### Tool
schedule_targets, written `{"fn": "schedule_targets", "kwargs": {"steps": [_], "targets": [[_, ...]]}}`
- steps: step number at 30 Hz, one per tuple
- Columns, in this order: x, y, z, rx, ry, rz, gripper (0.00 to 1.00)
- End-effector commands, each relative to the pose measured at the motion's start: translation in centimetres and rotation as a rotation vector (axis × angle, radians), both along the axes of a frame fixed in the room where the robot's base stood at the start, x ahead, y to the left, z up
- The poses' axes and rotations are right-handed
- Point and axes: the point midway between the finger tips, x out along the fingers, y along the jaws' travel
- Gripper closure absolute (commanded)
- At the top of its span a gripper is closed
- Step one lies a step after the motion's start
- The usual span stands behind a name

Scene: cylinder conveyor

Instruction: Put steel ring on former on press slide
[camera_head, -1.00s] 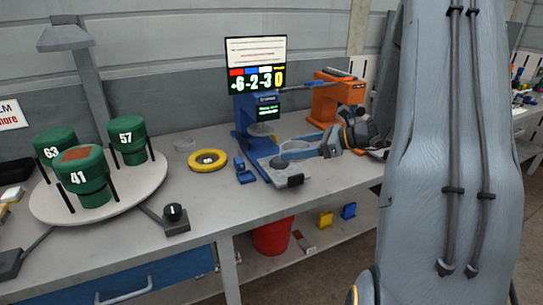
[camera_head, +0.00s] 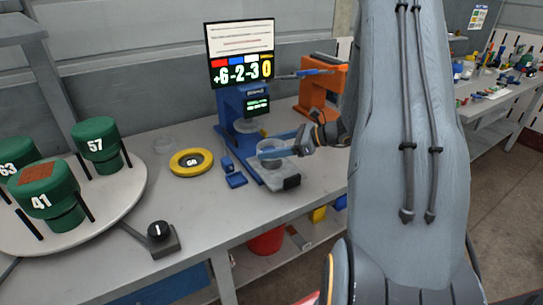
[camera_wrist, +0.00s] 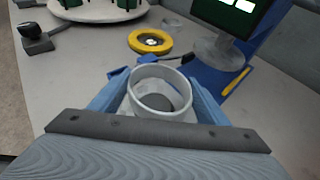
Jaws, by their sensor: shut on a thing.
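My gripper (camera_head: 270,151) is shut on the steel ring, with one blue finger on each side of it. The steel ring (camera_wrist: 160,80) is a pale grey open ring held roughly level in the wrist view; it also shows small between the fingers in the head view. Through its opening I see the dark grey round top of the former (camera_wrist: 155,102). In the head view the ring is over the press slide (camera_head: 270,184), in front of the blue press (camera_head: 229,108). I cannot tell whether the ring touches the former.
A yellow ring (camera_head: 191,162) and small blue blocks (camera_head: 235,180) lie left of the slide. A turntable (camera_head: 100,205) with green canisters and a black knob box (camera_head: 160,238) stand further left. An orange press (camera_head: 318,95) is behind right.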

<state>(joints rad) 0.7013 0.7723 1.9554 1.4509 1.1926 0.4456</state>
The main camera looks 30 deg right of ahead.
Motion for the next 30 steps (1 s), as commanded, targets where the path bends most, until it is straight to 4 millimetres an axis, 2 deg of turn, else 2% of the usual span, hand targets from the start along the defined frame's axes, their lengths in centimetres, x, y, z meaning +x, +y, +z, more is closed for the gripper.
{"fn": "schedule_targets", "kwargs": {"steps": [9, 22, 23, 24, 26, 30], "targets": [[-0.1, 0.1, -3.6, 0.002, 0.002, 0.000, 0.57], [0.0, 0.0, -4.3, 0.001, 0.001, 0.001, 0.57], [0.0, 0.0, -4.3, 0.001, 0.001, 0.001, 0.29], [0.0, 0.1, -4.3, 0.001, 0.001, 0.001, 0.22], [0.0, 0.1, -4.2, 0.001, 0.001, 0.001, 0.12], [0.0, 0.1, -4.2, 0.001, 0.001, 0.001, 0.12]]}}
